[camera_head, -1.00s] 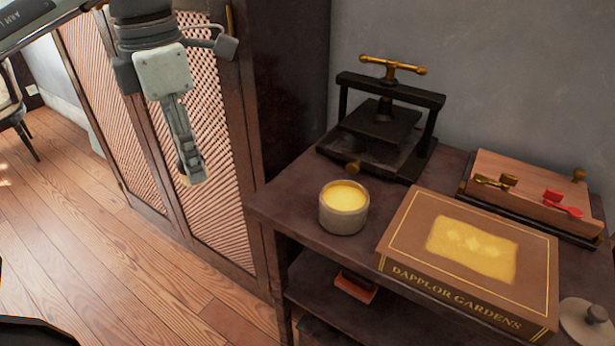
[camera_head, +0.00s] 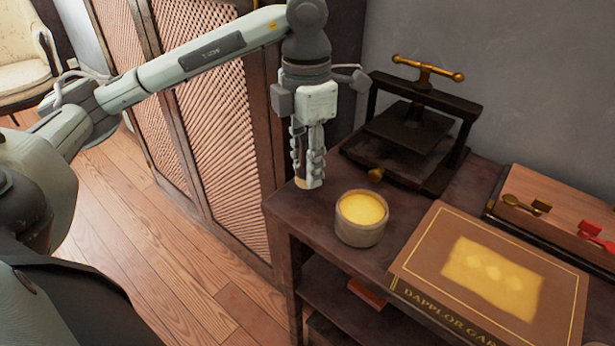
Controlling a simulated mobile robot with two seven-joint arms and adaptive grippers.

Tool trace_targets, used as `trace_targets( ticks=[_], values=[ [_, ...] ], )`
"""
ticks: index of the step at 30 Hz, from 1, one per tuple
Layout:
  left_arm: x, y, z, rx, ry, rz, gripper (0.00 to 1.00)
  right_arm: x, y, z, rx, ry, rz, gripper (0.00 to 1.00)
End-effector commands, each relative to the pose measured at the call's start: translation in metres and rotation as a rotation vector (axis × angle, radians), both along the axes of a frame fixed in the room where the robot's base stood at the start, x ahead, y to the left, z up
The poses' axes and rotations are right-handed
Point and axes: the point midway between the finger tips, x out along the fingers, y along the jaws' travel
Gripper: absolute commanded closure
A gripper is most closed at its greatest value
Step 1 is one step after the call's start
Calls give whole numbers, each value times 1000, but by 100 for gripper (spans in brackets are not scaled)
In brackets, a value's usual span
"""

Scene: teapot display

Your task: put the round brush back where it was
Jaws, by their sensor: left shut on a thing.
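My left gripper (camera_head: 309,180) points down above the left back corner of the dark side table, to the left of the jar. It is shut on the round brush (camera_head: 301,183), of which only a small part with a tan lower end shows between the fingers. The rest of the brush is hidden by the fingers. A grey round jar (camera_head: 357,236) with yellow contents stands on the table just right of the gripper. My right gripper is not in view.
A black press (camera_head: 410,130) with a brass handle stands behind the jar. A brown box or book (camera_head: 420,255) lies right of it. A wooden block (camera_head: 560,215) with brass and red pieces is at far right. A lattice cabinet (camera_head: 220,120) stands left of the table (camera_head: 310,217).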

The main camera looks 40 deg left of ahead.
Motion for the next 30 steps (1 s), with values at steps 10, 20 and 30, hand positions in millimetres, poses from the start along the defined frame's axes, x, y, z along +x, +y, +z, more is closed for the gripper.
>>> trace_targets(
  ticks=[10,20,30],
  values=[
    [-1,0,-31,0,5,0,96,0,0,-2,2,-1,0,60],
    [1,0,-41,0,0,0,96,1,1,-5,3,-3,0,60],
    [0,0,-43,-1,0,0,47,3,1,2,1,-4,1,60]
  ],
)
